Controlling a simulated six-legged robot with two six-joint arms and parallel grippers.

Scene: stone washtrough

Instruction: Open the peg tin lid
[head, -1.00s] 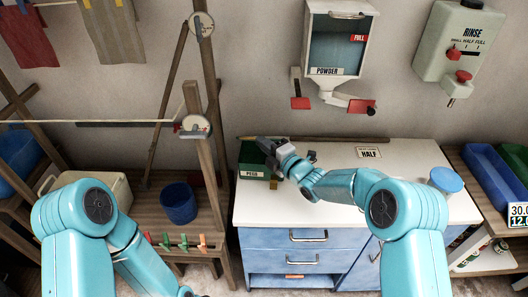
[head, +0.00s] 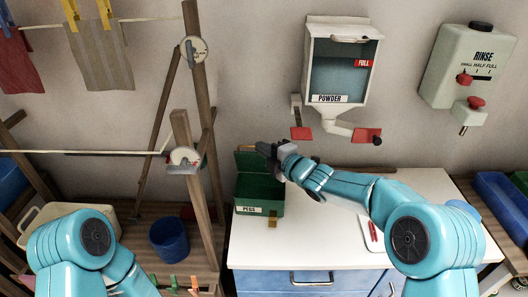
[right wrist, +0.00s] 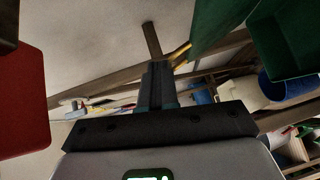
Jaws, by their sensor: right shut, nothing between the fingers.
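The green peg tin (head: 245,200) with its "PEGS" label stands at the left end of the white counter. Its lid (head: 246,160) is raised at the back, and the dark inside of the tin shows. My right gripper (head: 268,150) is beside the raised lid, above the tin's back right, shut and empty; I cannot tell whether it touches the lid. In the right wrist view the shut fingers (right wrist: 157,85) point away, with green panels of the lid (right wrist: 215,25) and tin (right wrist: 285,40) to their right. My left gripper is out of view.
The powder dispenser (head: 341,65) with red tabs hangs on the wall above the counter (head: 310,235). A rinse dispenser (head: 470,65) is to its right. Wooden posts (head: 205,130) stand close left of the tin. A blue bucket (head: 169,239) is further left.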

